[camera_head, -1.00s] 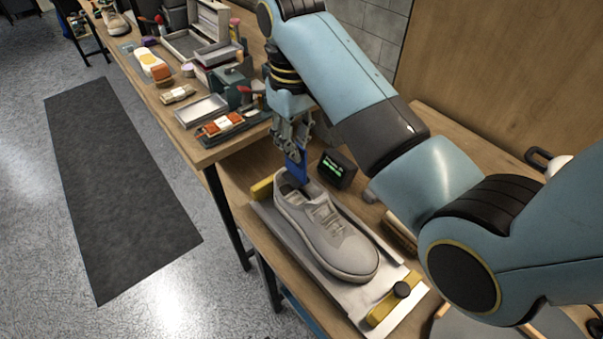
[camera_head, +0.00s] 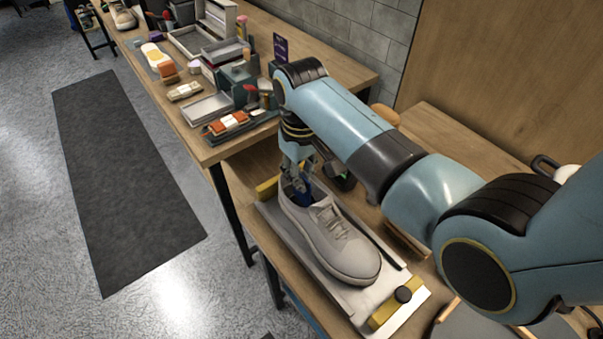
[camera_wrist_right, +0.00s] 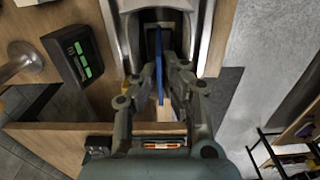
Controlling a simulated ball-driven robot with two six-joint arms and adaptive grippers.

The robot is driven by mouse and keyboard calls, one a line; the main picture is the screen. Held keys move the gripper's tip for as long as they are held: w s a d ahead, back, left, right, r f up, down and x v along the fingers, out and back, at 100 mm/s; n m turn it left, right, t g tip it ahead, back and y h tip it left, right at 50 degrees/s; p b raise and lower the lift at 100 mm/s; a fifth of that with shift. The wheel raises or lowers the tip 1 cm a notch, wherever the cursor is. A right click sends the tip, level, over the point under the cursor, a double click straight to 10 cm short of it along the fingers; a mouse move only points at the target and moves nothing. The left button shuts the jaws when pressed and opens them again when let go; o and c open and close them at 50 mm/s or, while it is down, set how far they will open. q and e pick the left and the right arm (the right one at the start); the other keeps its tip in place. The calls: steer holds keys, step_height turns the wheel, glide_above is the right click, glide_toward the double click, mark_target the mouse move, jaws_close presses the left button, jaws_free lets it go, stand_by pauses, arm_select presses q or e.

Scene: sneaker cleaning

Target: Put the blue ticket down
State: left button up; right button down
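The blue ticket (camera_head: 304,194) is at the heel opening of the pale grey sneaker (camera_head: 340,246), its lower part hidden inside. My right gripper (camera_head: 297,178) is just above the opening, pointing down, with its fingers closed around the ticket. In the right wrist view the ticket (camera_wrist_right: 159,72) shows edge-on as a thin blue strip between the two fingers of the gripper (camera_wrist_right: 158,78). The fingertip contact is partly hidden. The sneaker lies on a light tray (camera_head: 375,295) on the workbench. My left gripper does not show.
A small black device with a green display (camera_wrist_right: 80,58) stands beside the sneaker, largely behind my right arm in the head view. The side bench holds a tray with an orange-bristled brush (camera_head: 228,122), metal trays (camera_head: 207,109) and bottles. A dark mat (camera_head: 120,185) lies on the floor.

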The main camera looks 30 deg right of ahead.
steer(key=c, duration=2)
jaws_free()
steer(key=shift+f, duration=0.15)
steer(key=o, duration=0.5)
step_height(320, 180, up, 12)
steer(key=shift+r+b, duration=0.2)
steer(key=shift+b, duration=0.3)
steer(key=shift+f, duration=0.1)
